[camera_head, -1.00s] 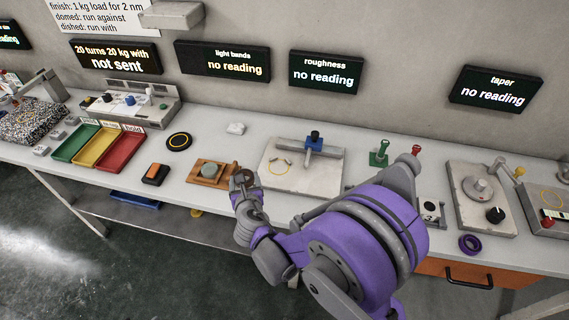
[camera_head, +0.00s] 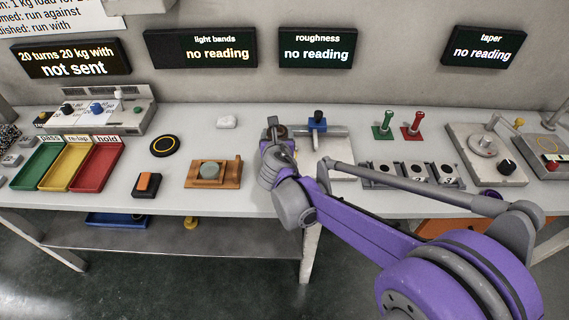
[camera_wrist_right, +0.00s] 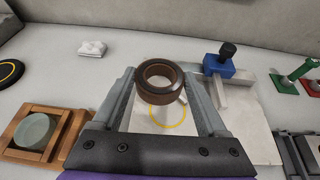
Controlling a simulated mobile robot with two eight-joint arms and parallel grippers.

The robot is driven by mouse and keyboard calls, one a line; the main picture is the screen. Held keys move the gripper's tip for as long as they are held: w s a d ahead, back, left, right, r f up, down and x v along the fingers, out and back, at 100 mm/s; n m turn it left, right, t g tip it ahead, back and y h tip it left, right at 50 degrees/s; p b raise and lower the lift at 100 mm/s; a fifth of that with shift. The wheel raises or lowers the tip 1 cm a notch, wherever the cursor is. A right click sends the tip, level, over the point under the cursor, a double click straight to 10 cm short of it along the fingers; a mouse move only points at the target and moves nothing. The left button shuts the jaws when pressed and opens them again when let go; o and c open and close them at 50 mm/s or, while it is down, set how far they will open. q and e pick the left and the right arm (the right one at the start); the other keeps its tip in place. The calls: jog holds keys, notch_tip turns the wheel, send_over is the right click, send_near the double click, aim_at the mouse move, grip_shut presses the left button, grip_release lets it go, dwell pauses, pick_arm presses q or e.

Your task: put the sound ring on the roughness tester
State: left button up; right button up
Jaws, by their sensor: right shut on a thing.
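My arm covers much of the plate in the head view. My left gripper is not in view.
Left of the tester are a wooden fixture (camera_head: 230,174) with a greenish disc, a black round pad (camera_head: 165,145) and green, yellow and red trays. Right are green (camera_head: 386,122) and red-handled gauges and a row of grey blocks. The roughness display reads "no reading".

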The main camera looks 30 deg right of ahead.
jog(key=shift+s+d+r+h, duration=0.1)
jog(key=shift+d+r+h, duration=0.05)
jog(key=shift+d, duration=0.3)
jog(key=shift+d+r+h, duration=0.1)
jog(key=shift+d+h, duration=0.05)
jog(key=shift+d, duration=0.3)
jog(key=shift+d+b, duration=0.35)
jog(key=shift+b, duration=0.1)
pick_arm(q)
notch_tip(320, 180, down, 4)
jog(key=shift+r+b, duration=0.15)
jog(key=shift+b, duration=0.75)
pick_arm(e)
notch_tip(320, 180, down, 9)
jog(key=shift+f, duration=0.1)
jog(key=shift+f, duration=0.25)
jog(key=o, duration=1.5)
jog(key=shift+r, duration=0.1)
jog(key=shift+c, duration=0.2)
jog(key=shift+r, duration=0.1)
